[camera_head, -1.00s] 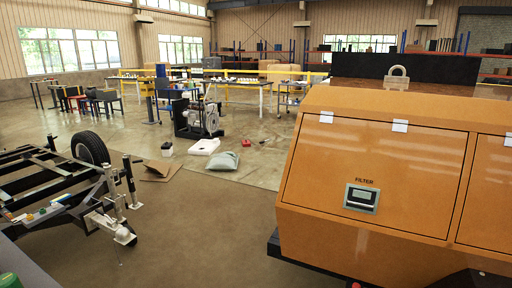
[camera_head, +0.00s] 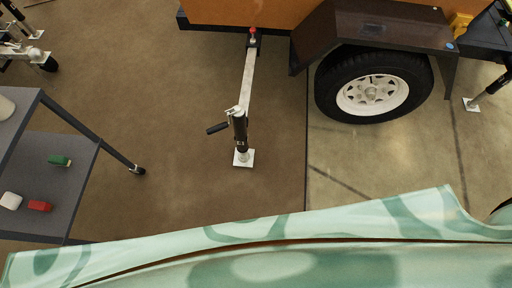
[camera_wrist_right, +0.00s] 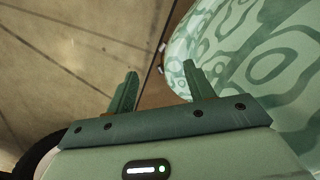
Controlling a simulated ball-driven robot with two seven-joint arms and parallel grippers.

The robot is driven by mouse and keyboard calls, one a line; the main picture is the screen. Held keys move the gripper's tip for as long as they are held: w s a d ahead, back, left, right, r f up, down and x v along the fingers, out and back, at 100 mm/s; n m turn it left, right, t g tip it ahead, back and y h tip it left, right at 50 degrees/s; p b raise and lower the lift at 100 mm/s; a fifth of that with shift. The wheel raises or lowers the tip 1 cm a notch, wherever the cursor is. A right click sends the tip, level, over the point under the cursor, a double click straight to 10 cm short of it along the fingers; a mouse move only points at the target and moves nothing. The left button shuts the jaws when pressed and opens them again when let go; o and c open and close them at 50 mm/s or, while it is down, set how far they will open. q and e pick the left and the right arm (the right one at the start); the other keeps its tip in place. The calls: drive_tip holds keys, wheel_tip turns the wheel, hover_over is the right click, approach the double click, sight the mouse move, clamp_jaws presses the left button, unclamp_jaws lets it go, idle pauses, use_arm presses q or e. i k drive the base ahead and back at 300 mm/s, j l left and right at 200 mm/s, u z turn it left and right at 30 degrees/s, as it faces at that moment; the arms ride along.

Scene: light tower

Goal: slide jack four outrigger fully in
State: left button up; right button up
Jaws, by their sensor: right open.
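A pale outrigger beam (camera_head: 247,82) sticks out from under the orange trailer (camera_head: 235,16) toward me in the head view. An upright black jack (camera_head: 240,130) with a crank handle (camera_head: 217,128) stands at its outer end. The jack's white foot plate (camera_head: 243,158) is at the floor. I cannot read the jack's marking for certain. A red-topped part (camera_head: 252,32) sits at the beam's inner end. In the right wrist view my right gripper (camera_wrist_right: 158,88) is open and empty, over the floor and beside my patterned shell. My left gripper is not in view.
A trailer wheel (camera_head: 372,92) under a dark fender is right of the beam. Another jack foot (camera_head: 472,103) shows at far right. A grey cart (camera_head: 75,190) with small items stands at left, its caster leg reaching toward the jack. Brown floor between is clear.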

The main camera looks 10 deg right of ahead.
sight(240, 125)
drive_tip(key=j, duration=0.5)
drive_tip(key=i+j, duration=0.6)
drive_tip(key=j, duration=0.25)
drive_tip(key=i+z, duration=0.05)
